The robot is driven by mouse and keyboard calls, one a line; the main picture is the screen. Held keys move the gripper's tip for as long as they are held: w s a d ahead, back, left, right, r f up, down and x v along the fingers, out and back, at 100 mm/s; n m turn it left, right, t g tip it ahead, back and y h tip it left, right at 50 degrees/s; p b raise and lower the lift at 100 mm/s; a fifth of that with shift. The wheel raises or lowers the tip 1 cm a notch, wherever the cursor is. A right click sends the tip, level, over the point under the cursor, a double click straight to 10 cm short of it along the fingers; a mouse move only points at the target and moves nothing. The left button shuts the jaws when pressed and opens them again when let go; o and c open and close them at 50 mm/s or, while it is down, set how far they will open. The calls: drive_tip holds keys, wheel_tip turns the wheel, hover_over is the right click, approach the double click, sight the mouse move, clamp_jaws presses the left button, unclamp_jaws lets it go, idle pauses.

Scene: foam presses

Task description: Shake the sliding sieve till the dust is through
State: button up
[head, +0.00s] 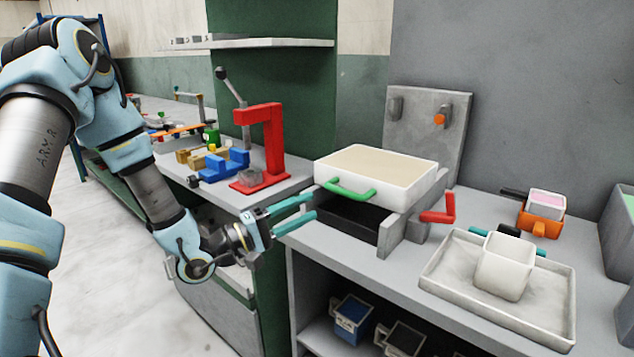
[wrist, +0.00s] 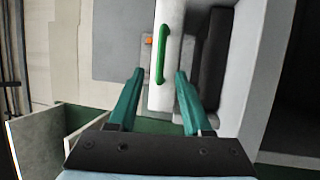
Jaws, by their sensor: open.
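The sliding sieve (head: 410,187) is a white, rounded box with a pale tan, level fill, lying on a grey frame on the bench. Its green handle (head: 348,190) faces my gripper (head: 313,206), which has teal fingers and is open and empty. In the head view the fingertips are just left of the handle, a little lower in the picture. In the wrist view the green handle (wrist: 161,55) lies ahead, roughly in line with the gap between the fingers.
A red lever (head: 440,210) sticks out right of the frame. A shallow grey tray (head: 440,283) holding a white cup (head: 503,268) stands further right. A red press (head: 262,150) stands left. Orange and pink containers sit at the back right.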

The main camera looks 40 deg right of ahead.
sight(340, 193)
drive_tip(key=shift+m, duration=0.3)
drive_tip(key=p+x, duration=0.3)
drive_tip(key=x, duration=0.7)
drive_tip(key=shift+d, duration=0.1)
drive_tip(key=shift+g, duration=0.3)
clamp_jaws()
idle(0.7)
